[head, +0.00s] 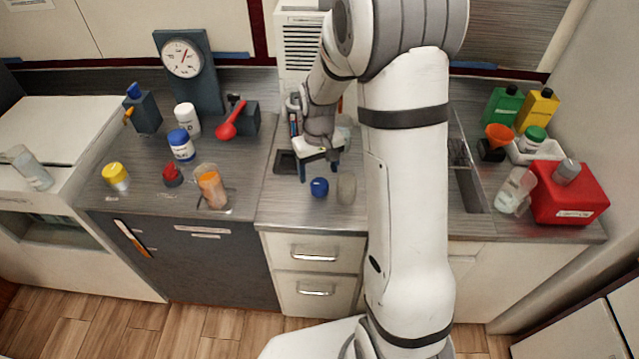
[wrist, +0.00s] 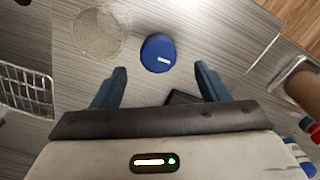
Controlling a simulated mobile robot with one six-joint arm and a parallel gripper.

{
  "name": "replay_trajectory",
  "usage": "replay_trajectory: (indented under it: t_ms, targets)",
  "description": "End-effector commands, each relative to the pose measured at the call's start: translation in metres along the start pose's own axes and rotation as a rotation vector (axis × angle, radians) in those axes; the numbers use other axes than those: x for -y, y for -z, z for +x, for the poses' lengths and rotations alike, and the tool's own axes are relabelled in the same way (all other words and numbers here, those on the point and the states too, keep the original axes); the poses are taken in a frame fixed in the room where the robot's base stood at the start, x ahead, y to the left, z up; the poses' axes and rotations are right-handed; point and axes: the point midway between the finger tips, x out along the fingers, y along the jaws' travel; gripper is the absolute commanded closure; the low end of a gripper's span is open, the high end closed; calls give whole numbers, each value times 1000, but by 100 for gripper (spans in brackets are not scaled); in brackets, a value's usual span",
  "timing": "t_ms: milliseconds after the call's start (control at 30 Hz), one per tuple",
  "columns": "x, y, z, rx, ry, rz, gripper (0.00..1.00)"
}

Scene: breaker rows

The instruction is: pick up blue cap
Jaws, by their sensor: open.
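The blue cap (head: 320,187) lies on the grey counter, near its front edge above the white drawers. In the wrist view the blue cap (wrist: 158,53) is a round blue disc with a small white mark. My gripper (head: 319,172) is just behind the cap and above the counter, its fingers pointing down. In the wrist view my gripper (wrist: 158,78) is open and empty, its two dark blue fingers apart. The cap shows beyond the fingertips, roughly midway between them, and is not held.
A blue-capped white jar (head: 181,146), a red cap (head: 172,175) and an orange container (head: 212,188) are to the left. A red box (head: 568,198) is far right.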

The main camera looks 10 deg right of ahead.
Motion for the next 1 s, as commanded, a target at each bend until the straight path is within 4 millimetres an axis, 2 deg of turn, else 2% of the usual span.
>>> replay_trajectory:
  t_ms: [433, 767, 1000]
  targets:
    - [-3, -1, 54, 3, 0, 2, 32]
    - [-3, -1, 61, -1, 0, 3, 32]
    - [-3, -1, 61, 0, 0, 3, 52]
